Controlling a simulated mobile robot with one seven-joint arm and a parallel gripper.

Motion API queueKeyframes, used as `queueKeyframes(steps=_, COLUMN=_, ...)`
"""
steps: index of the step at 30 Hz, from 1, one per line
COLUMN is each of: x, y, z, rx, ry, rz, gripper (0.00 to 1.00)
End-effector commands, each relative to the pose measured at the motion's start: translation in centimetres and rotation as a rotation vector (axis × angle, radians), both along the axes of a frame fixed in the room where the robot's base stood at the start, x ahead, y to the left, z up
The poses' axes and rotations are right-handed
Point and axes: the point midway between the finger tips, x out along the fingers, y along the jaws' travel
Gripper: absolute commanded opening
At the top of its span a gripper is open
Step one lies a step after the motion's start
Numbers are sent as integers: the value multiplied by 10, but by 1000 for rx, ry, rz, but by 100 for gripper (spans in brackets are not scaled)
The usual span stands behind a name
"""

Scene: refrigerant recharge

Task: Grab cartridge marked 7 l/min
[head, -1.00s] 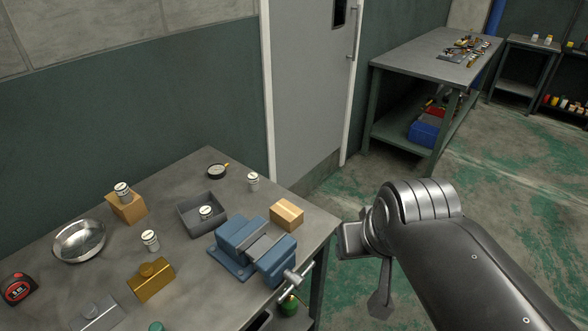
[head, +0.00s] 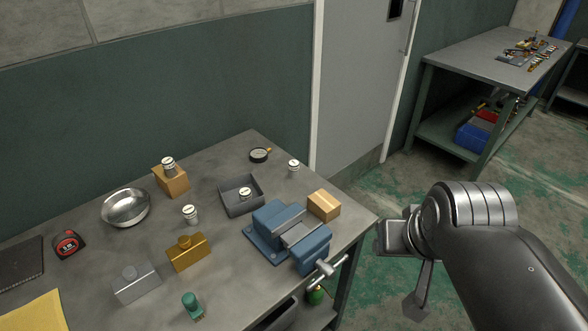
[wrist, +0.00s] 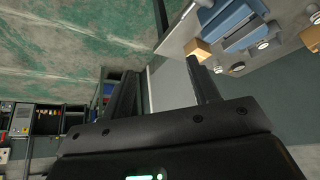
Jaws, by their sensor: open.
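Several small white cartridges with dark label marks are on the workbench (head: 75,219) in the head view. One cartridge (head: 168,163) is on a wooden block, one (head: 190,214) is on the bare bench top, one (head: 245,194) is inside a grey tray, and one (head: 293,168) is at the back right. The labels are too small to read, so I cannot tell which is marked 7 l/min. My gripper (wrist: 165,85) is open and empty, off the bench's right end, apart from every cartridge.
A blue vise (head: 285,230) and a cardboard-coloured box (head: 323,205) occupy the bench's right end. The grey tray (head: 240,208), metal bowl (head: 126,207), brass block (head: 188,252) and tape measure (head: 68,243) are also there. A second table (head: 480,65) stands at the back right.

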Motion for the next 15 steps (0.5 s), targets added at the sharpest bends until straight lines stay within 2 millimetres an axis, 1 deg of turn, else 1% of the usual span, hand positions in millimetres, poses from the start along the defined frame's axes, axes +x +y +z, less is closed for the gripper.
queueKeyframes(steps=1, x=0, y=0, z=0, rx=0, ry=0, rz=0, gripper=55)
queueKeyframes(steps=3, x=0, y=0, z=0, rx=0, ry=0, rz=0, gripper=59)
queueKeyframes(steps=10, x=1, y=0, z=0, rx=0, ry=0, rz=1, gripper=59)
queueKeyframes(steps=13, x=9, y=2, z=4, rx=-2, ry=3, rz=7, gripper=59)
queueKeyframes(steps=15, x=22, y=4, z=9, rx=-4, ry=8, rz=17, gripper=59)
